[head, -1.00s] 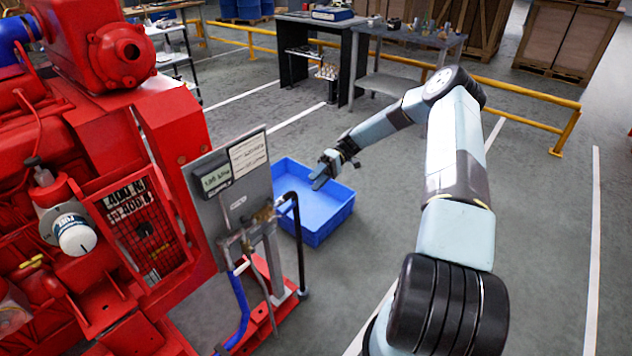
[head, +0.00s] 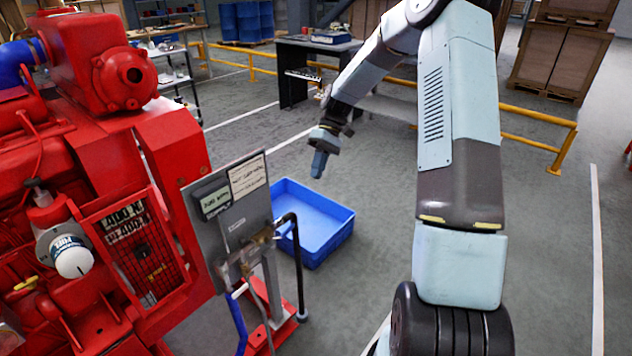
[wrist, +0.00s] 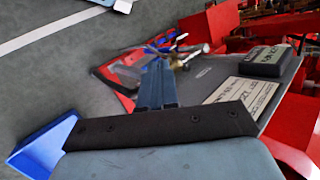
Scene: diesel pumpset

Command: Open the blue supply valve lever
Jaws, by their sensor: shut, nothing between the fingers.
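The grey valve panel (head: 228,222) stands beside the red engine, with a brass valve (head: 263,236) and pipework at its lower right edge. A blue hose or handle (head: 238,318) hangs below the panel; I cannot tell which. In the wrist view, small blue parts (wrist: 166,37) show by the brass fitting (wrist: 190,52), and the supply lever cannot be made out clearly. My gripper (head: 319,165) is shut and empty, pointing down in the air right of the panel, apart from the valve. Its fingers also show in the wrist view (wrist: 157,88).
A blue crate (head: 335,215) lies on the floor behind and right of the panel. A black bent pipe (head: 299,265) stands upright just right of the valve. The red engine (head: 110,230) fills the left. The floor on the right is open up to a yellow rail (head: 540,146).

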